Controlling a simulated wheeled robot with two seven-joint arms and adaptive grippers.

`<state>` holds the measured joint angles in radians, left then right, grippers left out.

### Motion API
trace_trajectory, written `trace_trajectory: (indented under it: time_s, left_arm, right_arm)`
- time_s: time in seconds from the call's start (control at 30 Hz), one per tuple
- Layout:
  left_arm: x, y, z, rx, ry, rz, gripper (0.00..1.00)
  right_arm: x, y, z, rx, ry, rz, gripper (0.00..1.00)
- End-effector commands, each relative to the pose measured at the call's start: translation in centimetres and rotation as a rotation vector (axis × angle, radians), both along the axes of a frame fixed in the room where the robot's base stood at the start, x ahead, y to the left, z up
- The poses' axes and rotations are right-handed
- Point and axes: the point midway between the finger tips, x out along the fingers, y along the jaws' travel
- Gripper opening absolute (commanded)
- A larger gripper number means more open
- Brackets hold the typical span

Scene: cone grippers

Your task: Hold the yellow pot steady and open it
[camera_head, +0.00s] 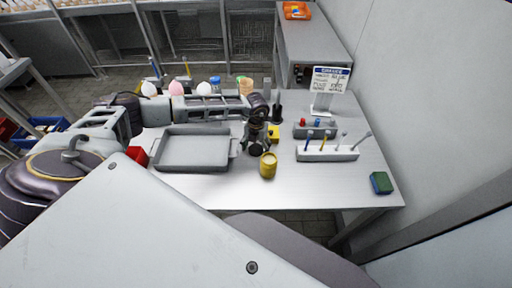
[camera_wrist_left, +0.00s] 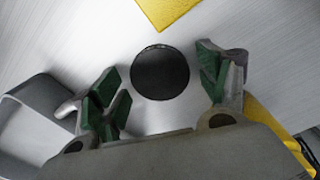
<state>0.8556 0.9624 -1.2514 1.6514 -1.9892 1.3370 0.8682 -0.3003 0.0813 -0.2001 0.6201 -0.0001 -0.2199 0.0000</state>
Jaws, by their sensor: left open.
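The yellow pot (camera_head: 268,165) stands upright on the metal table, close to the front right of my left gripper (camera_head: 258,142). My left gripper points down and is open. In the left wrist view, its green-padded fingers (camera_wrist_left: 160,90) stand apart on either side of a dark round object (camera_wrist_left: 160,73). A yellow surface (camera_wrist_left: 272,122), which looks like the pot, lies outside the right finger and is partly hidden by the gripper. The pot's lid cannot be made out clearly. My right gripper is not in view.
A grey tray (camera_head: 192,166) lies left of the gripper. A yellow block (camera_head: 273,132) is just behind it. A white rack (camera_head: 327,155) with upright tools, a sign (camera_head: 329,80) and a green-blue sponge (camera_head: 381,183) are to the right.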

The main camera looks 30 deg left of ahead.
Motion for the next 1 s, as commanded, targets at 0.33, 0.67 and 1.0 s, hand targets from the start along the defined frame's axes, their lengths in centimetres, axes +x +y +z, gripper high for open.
trace_trajectory:
  time_s: [0.33, 0.67, 1.0]
  left_arm:
    - [0.0, 0.0, 0.2, 0.0, 0.0, 0.0, 0.76]
    - [0.1, 0.0, 3.1, 0.0, -0.003, 0.0, 0.76]
    - [0.2, 0.0, 8.1, 0.0, -0.003, 0.001, 0.76]
  right_arm:
    - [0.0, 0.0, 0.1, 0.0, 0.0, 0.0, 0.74]
    - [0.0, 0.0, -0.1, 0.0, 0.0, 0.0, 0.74]
    - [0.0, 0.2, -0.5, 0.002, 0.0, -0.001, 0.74]
